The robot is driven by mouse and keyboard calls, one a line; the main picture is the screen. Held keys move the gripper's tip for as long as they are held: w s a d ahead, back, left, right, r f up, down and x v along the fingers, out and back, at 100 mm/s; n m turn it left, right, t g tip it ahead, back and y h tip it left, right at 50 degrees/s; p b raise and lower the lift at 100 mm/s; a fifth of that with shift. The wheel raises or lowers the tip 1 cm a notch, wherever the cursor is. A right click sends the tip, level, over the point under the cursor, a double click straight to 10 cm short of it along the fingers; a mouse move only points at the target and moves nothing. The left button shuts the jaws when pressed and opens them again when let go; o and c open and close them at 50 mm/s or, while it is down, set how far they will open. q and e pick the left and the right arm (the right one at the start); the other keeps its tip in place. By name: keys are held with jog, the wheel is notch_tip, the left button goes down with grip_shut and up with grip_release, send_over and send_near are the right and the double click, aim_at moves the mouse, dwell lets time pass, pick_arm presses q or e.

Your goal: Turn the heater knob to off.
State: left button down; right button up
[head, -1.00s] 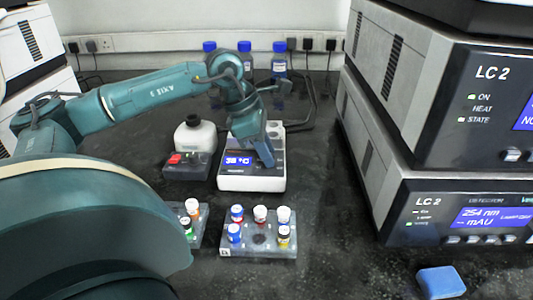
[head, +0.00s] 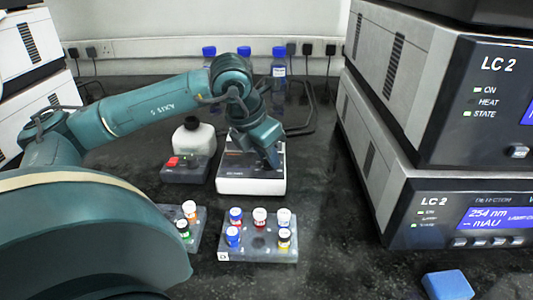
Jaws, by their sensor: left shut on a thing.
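The heater (head: 251,186) is a low white box with a dark top panel, standing mid-bench in the head view. My left gripper (head: 274,162) reaches over it from behind and points down at the right part of its top panel. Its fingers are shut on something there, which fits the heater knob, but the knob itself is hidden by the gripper. The part of the panel left of the gripper looks dark, with no lit reading visible. My right gripper is not in view.
A vial rack (head: 258,251) with several capped vials stands in front of the heater, a second rack (head: 172,214) to its left. A white bottle (head: 194,134) and a grey box with a red switch (head: 185,169) stand left. Stacked LC units (head: 452,185) and a blue block (head: 448,285) are right.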

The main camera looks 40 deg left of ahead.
pick_arm(q)
jog(key=shift+n, duration=0.3)
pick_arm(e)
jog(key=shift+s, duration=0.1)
pick_arm(q)
jog(key=c, duration=1.2)
grip_release()
jog(key=shift+c, duration=0.2)
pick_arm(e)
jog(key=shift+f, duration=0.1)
pick_arm(q)
jog(key=p+v, duration=0.3)
jog(key=v, duration=1)
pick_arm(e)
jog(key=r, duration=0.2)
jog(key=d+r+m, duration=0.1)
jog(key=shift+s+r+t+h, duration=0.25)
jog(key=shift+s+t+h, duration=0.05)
pick_arm(q)
jog(key=shift+d+r, duration=0.1)
jog(key=shift+d, duration=0.05)
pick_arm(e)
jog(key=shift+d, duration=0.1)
